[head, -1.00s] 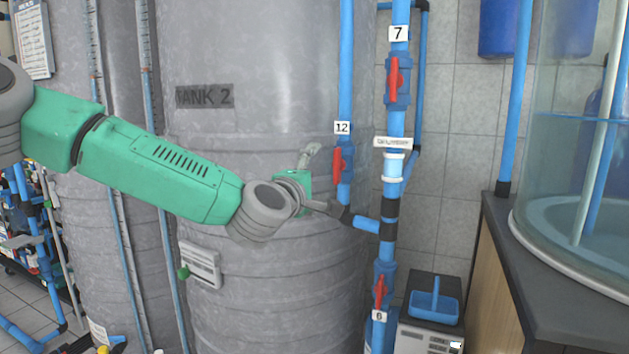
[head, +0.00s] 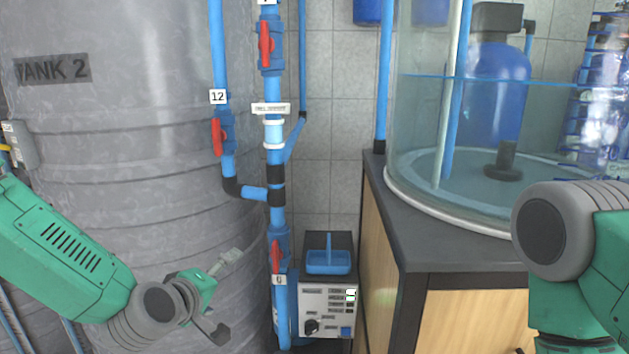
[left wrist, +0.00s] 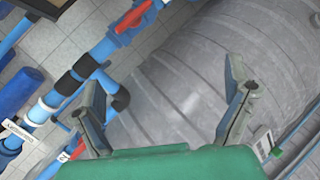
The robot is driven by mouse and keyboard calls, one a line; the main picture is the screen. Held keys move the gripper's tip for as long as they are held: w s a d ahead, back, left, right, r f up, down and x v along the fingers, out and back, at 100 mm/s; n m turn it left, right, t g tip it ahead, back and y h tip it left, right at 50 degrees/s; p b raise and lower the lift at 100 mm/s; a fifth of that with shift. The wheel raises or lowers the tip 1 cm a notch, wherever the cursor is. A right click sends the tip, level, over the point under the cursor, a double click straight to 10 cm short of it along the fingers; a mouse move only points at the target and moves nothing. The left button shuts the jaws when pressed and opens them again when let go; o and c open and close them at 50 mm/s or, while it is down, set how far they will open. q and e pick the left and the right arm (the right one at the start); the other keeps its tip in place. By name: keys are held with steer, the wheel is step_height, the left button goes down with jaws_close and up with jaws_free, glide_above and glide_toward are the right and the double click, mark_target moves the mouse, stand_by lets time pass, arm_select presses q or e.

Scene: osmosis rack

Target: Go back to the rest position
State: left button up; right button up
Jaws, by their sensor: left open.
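My left gripper (head: 226,296) is low at the left in the head view, in front of the grey tank marked TANK 2 (head: 120,150). Its fingers are apart with nothing between them. In the left wrist view the open fingers (left wrist: 165,105) frame the ribbed tank wall. The gripper is apart from the blue pipes and from the red valve handles labelled 12 (head: 217,137) and 6 (head: 276,257). My right arm shows at the right edge of the head view, but its gripper is out of view.
A blue vertical pipe (head: 274,95) with red valves runs beside the tank. A small control unit (head: 328,305) with a blue tray (head: 329,262) stands beyond it. A dark counter (head: 440,250) carrying a glass tank (head: 420,110) stands at the right, near my right arm.

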arm_select(q)
steer(key=s+a+f+m+g, duration=0.2)
steer(key=s+f+m+g, duration=0.45)
steer(key=s+f, duration=1.25)
steer(key=s+a+f+m+g+y, duration=0.1)
steer(key=s+a+f+m+g, duration=0.1)
steer(key=s, duration=0.7)
steer(key=s+a+f+m+g+y, duration=0.1)
steer(key=s+a+f+m+g, duration=0.2)
steer(key=s, duration=0.6)
steer(key=shift+s+a+f+y, duration=0.35)
steer(key=shift+a+f, duration=0.5)
steer(key=shift+a, duration=0.4)
